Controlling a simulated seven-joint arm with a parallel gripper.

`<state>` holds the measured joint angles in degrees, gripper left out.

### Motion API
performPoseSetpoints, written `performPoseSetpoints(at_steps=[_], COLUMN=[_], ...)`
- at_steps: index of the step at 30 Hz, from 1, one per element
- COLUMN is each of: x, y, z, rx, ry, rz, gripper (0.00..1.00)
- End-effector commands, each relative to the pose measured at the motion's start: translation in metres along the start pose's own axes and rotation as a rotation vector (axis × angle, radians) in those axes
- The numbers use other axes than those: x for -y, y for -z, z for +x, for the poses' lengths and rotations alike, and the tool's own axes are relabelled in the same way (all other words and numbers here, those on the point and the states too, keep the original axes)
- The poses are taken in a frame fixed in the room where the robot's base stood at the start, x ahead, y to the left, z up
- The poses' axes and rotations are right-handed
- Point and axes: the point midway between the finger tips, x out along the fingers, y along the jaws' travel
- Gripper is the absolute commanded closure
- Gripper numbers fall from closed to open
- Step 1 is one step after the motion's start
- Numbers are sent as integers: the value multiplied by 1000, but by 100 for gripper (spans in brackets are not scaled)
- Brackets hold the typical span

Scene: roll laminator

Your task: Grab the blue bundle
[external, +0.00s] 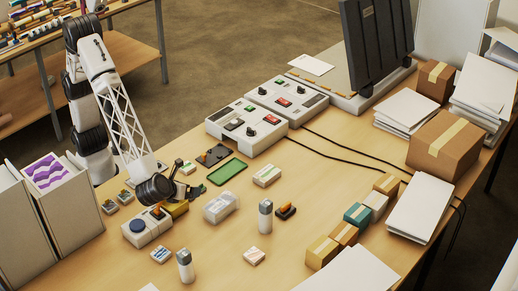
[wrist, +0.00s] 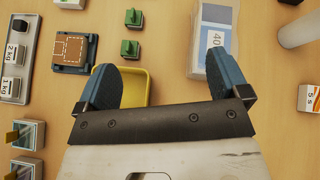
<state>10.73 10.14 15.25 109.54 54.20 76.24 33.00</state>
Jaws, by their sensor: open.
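A teal-blue bundle (external: 357,215) with a pale band stands in a slanting row of small boxes on the right half of the table in the external view. It is not visible in the wrist view. My gripper (wrist: 162,68) is open and empty in the wrist view, its two blue-grey fingers spread wide above the table. In the external view it is low at the left of the table, well apart from the bundle. Its fingers are hard to make out there. In the wrist view the left finger covers part of a yellow tray (wrist: 133,88).
A pale packet (wrist: 213,38) marked 40 lies by the right finger. A grey-white cylinder (external: 265,216) stands between my gripper and the row. Tan boxes (external: 322,251) and a white one flank the bundle. Paper stacks (external: 420,207) lie right of it; dark cables cross behind.

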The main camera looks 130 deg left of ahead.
Motion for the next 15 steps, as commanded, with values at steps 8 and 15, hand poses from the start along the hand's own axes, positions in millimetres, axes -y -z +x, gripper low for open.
performPoseSetpoints(at_steps=[8, 15], x=[42, 62], y=[56, 84], z=[7, 10], rx=[127, 193], ry=[68, 103], rz=[156, 232], gripper=[6, 6])
